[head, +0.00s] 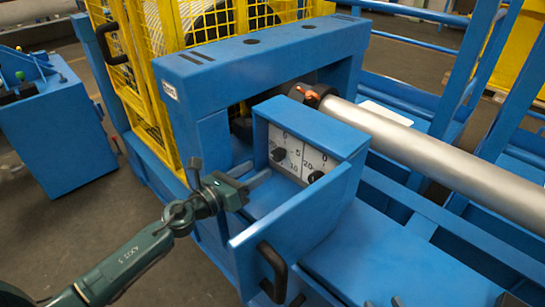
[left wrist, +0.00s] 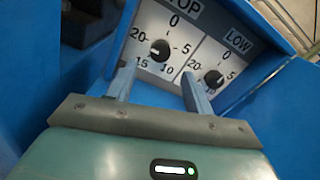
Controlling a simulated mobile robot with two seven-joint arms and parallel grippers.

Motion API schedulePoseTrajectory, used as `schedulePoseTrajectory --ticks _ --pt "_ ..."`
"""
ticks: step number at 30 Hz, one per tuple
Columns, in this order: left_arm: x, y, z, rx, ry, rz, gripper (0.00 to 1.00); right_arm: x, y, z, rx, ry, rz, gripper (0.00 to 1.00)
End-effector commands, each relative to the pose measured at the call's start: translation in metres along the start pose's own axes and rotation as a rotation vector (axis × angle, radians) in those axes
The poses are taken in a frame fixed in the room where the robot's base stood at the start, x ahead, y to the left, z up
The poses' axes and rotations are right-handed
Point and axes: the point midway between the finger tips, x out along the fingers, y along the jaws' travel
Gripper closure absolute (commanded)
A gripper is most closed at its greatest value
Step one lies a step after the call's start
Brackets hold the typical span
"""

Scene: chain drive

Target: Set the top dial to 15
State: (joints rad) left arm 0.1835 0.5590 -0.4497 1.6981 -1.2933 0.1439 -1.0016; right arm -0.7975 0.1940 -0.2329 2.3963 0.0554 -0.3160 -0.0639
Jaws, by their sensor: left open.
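The top dial (left wrist: 160,50) is a black knob on a white scale marked 0, 5, 10, 15 and 20, under the word TOP. A small light mark on its left side seems to face between 20 and 15; the exact reading is too small to tell. The top dial is also in the head view (head: 278,154). My left gripper (left wrist: 159,80) is open and empty, its two fingers pointing at the panel just below the top dial, apart from the knob. In the head view my left gripper (head: 256,174) is left of the dial box. My right gripper is out of view.
The low dial (left wrist: 213,79) sits right of the top dial, close to my right-hand finger in the left wrist view. The blue dial box (head: 325,135) has side walls around the panel. A black handle (head: 272,272), a yellow cage (head: 125,60) and a metal roller (head: 430,150) are nearby.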

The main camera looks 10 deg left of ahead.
Motion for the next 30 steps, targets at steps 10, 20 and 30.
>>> schedulePoseTrajectory --ticks 10,20,30 --pt "0.058 0.0 -0.001 -0.001 -0.001 0.0 0.48 -0.001 0.001 0.0 0.003 0.001 0.002 0.64" --pt "0.067 0.0 -0.001 0.0 0.001 0.0 0.48 0.0 0.0 0.002 0.0 -0.003 0.001 0.64" --pt "0.066 0.0 -0.001 0.0 0.001 0.0 0.68 0.0 0.0 0.001 0.001 -0.001 -0.001 0.64"
